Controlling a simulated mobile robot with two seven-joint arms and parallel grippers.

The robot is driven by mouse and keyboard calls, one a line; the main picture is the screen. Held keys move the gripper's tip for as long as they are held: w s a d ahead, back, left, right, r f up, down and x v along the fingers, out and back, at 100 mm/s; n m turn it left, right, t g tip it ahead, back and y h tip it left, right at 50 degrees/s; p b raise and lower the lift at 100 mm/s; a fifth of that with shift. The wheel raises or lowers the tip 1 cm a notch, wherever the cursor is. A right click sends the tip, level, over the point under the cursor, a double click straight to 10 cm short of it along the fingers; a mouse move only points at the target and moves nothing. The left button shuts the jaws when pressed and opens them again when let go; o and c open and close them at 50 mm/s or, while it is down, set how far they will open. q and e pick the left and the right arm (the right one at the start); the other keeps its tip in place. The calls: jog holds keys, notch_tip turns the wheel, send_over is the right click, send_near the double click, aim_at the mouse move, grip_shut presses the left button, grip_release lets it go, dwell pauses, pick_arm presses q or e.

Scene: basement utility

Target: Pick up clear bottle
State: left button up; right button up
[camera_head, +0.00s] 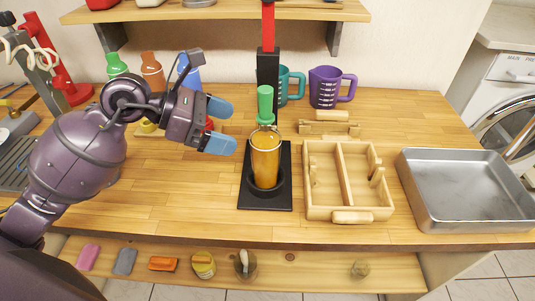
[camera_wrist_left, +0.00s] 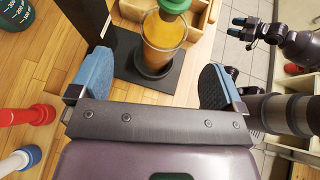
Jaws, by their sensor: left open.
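The clear bottle (camera_head: 266,160), filled with amber liquid and topped in green, stands upright on the black stand (camera_head: 250,203). In the left wrist view the bottle (camera_wrist_left: 163,40) is at top centre, ahead of the fingers. My left gripper (camera_head: 221,126) is open and empty, left of the bottle with its blue fingertips pointing toward it. A gap separates fingertips and bottle in the head view. My right gripper (camera_wrist_left: 240,29) shows small at the upper right of the left wrist view. Its fingers look apart and empty; it is out of the head view.
A wooden divided box (camera_head: 347,190) stands right of the stand, with a metal tray (camera_head: 470,222) beyond it. Purple (camera_head: 325,88) and teal mugs stand behind. Green, orange and blue bottles stand behind my left gripper. The counter's front left is clear.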

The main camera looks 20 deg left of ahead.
aim_at(254, 135)
pick_arm(q)
jog(key=shift+d+x, duration=0.2)
jog(key=shift+x, duration=4.2)
jog(key=shift+s+r, duration=0.15)
jog(key=shift+r, duration=0.05)
jog(key=shift+r, duration=0.1)
jog(key=c, duration=1.7)
